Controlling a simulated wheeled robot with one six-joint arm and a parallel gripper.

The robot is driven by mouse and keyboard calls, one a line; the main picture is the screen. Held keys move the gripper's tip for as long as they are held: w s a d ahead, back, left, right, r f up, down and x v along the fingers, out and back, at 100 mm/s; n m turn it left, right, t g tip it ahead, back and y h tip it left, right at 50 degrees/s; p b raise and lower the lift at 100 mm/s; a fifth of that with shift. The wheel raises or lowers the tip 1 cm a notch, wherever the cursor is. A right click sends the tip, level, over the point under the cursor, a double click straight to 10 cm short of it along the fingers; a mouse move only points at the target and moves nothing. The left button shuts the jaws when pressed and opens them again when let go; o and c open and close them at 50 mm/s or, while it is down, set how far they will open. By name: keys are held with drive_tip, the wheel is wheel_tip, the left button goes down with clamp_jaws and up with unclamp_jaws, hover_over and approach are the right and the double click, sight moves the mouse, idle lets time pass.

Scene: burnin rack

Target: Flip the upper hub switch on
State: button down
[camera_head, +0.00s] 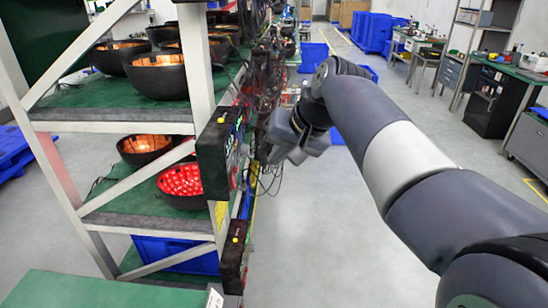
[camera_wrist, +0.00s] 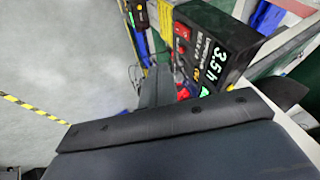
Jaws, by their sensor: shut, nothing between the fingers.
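A black hub box (camera_head: 213,162) is fixed to the rack's front post in the head view, with a yellow button on top. A second black box (camera_head: 233,262) sits lower on the same post. In the wrist view a black box (camera_wrist: 232,58) shows a lit "3.5 h" readout, a red switch (camera_wrist: 182,31) and another red part (camera_wrist: 184,94) beside my fingers. I cannot tell the switch's position. My gripper (camera_head: 274,150) is shut and empty, to the right of the upper box in the head view. Its fingers (camera_wrist: 156,86) point toward the box's switch side; contact cannot be told.
The white-framed rack (camera_head: 205,70) holds several black bowls with glowing lamps (camera_head: 180,180) on green shelves. Cables (camera_head: 262,85) hang along its front. The grey floor (camera_head: 310,230) to the right is open. Benches (camera_head: 515,75) and blue crates (camera_head: 372,32) stand farther back.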

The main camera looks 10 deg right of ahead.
sight(234, 181)
drive_tip(key=shift+d+f+b, duration=0.2)
drive_tip(key=shift+f+b, duration=0.5)
drive_tip(key=shift+b, duration=0.3)
drive_tip(key=w+a+f+p, duration=0.1)
drive_tip(key=w+a+f, duration=0.4)
drive_tip(key=a+f, duration=0.2)
drive_tip(key=shift+a+f+p, duration=0.35)
drive_tip(key=shift+f, duration=0.5)
